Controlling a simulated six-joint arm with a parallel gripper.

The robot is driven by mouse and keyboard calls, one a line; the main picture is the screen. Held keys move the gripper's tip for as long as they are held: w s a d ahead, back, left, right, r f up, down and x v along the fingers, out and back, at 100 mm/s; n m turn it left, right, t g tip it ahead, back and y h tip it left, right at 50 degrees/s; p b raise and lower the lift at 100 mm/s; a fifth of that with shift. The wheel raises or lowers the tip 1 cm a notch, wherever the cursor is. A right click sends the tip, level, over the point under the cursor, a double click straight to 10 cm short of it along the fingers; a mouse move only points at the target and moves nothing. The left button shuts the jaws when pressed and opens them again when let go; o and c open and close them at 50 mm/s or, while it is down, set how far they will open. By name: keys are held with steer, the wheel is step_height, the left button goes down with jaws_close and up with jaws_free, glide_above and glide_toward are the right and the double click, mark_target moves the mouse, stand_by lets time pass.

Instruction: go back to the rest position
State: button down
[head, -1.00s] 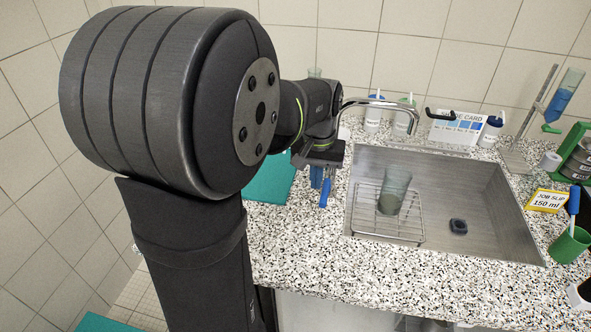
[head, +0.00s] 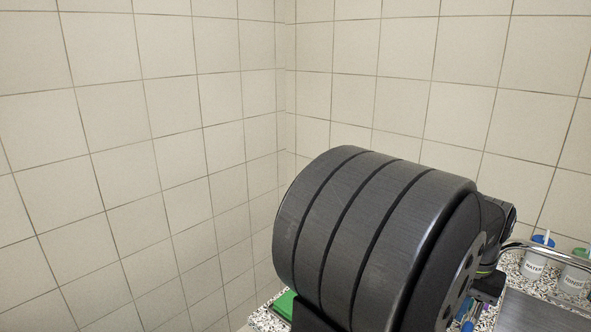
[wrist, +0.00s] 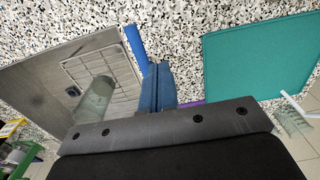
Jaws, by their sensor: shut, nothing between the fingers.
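My gripper (wrist: 158,70) shows in the wrist view as two blue fingers pressed together, with nothing between them. It is over the speckled counter, between the sink and a teal mat (wrist: 260,55). A blue bar-like thing (wrist: 137,42) shows just beyond the fingertips; I cannot tell whether it touches them. In the head view my arm's large dark joint covers much of the lower middle, and only small blue parts near the gripper show at the bottom edge.
The sink (wrist: 30,85) holds a wire rack (wrist: 120,70) and a translucent grey-green cup (wrist: 95,98). A clear vessel (wrist: 290,122) stands at the right of the wrist view. Lidded containers (head: 537,258) stand behind the tap (head: 530,246). Tiled walls (head: 150,130) close off the corner.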

step_height(320, 180, down, 5)
steer(key=shift+w+f, duration=0.1)
stand_by(0.3)
